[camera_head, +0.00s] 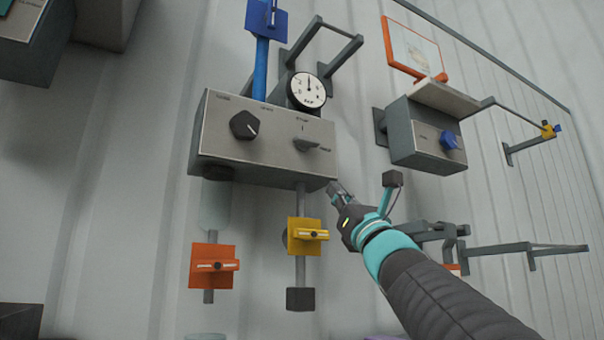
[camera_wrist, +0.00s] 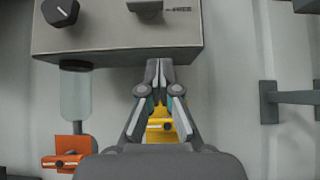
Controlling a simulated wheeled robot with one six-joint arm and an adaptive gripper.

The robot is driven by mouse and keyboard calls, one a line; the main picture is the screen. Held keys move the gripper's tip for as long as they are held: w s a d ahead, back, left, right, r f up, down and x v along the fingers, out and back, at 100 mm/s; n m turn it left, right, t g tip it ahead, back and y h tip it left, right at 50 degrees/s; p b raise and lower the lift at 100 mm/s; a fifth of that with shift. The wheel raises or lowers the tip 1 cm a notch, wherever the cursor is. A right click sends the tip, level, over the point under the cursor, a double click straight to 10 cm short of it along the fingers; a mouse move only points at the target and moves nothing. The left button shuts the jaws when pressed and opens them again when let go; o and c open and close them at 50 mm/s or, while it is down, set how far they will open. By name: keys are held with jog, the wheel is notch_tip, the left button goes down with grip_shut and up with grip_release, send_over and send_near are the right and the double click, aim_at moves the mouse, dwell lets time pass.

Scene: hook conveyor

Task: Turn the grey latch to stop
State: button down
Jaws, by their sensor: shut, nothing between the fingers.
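The grey latch (camera_head: 306,143) sits on the right part of a grey control box (camera_head: 222,156), below a label that seems to read "STOP". A label to its right seems to read "FREE", and the latch's handle points that way. In the wrist view the latch (camera_wrist: 145,5) is cut off by the top edge. My gripper (camera_head: 333,188) is shut and empty, just below and right of the box's lower right corner in the head view. In the wrist view my gripper's fingertips (camera_wrist: 159,64) lie over the box's lower edge, below the latch. I cannot tell whether they touch the box.
A black knob (camera_head: 244,125) is left of the latch, and a round gauge (camera_head: 307,91) stands above. Yellow (camera_head: 304,236) and orange (camera_head: 213,266) valve handles hang below. A second box with a blue knob (camera_head: 449,140) is at right. Wall bars (camera_head: 520,249) project at lower right.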

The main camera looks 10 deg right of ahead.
aim_at(312, 147)
jog(key=p+x, duration=0.4)
jog(key=x, duration=0.5)
jog(key=shift+w+r, duration=0.1)
jog(key=shift+r, duration=0.2)
notch_tip(312, 147, up, 2)
jog(key=shift+r+p, duration=0.2)
jog(key=shift+p, duration=0.6)
jog(key=shift+r+p, duration=0.35)
jog(key=shift+r, duration=0.2)
jog(key=shift+n+y, duration=0.6)
